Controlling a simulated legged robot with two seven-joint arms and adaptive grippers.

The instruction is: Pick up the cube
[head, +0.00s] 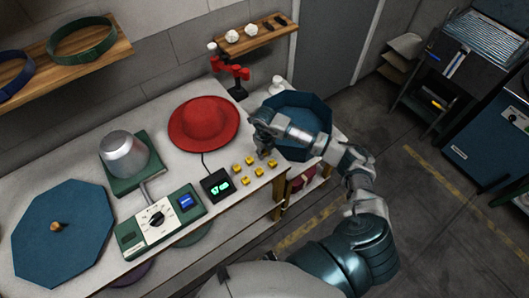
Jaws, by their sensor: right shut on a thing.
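Several small yellow cubes (245,181) lie grouped on the white table (150,200), close to its right edge. My right gripper (262,153) reaches in from the right and points down at the far side of the group. It is shut on a cube, which is mostly hidden by the fingers. I cannot tell whether that cube is clear of the tabletop. My left gripper is not in view.
A black device with green digits (217,185) sits left of the cubes. A red hat (204,123) lies behind it.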

